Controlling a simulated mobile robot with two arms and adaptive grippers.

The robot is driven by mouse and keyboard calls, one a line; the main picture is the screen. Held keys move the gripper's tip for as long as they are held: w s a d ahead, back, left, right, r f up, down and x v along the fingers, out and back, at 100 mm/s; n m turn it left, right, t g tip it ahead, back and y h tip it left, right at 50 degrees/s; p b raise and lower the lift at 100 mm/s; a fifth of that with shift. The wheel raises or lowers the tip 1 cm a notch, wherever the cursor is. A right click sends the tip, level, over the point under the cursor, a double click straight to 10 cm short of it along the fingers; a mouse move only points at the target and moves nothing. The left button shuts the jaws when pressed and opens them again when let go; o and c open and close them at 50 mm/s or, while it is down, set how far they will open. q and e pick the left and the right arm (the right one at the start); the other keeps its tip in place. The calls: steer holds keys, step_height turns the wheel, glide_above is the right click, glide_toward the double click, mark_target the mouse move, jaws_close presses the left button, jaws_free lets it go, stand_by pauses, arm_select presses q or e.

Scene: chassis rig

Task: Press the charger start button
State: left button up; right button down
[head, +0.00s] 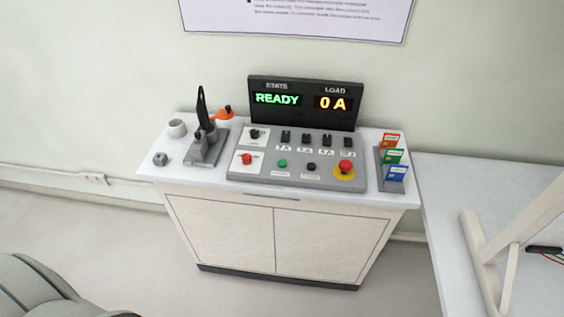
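The control panel (240,177) is a grey sloped box on top of a white cabinet. A small green button (282,163) sits on its lower row, with a small black button (311,167) to its right. The labels below both are too small to read, so I cannot tell which is marked as charger start. A display (304,88) behind the panel reads READY in green under STATE and 0 A in orange under LOAD. Neither gripper is in view.
A red mushroom button on a yellow base (345,168), a red knob (246,158) and several black switches share the panel. A black lever stand (205,140) stands left, a card rack (391,172) right. A white table (470,185) adjoins the cabinet's right side.

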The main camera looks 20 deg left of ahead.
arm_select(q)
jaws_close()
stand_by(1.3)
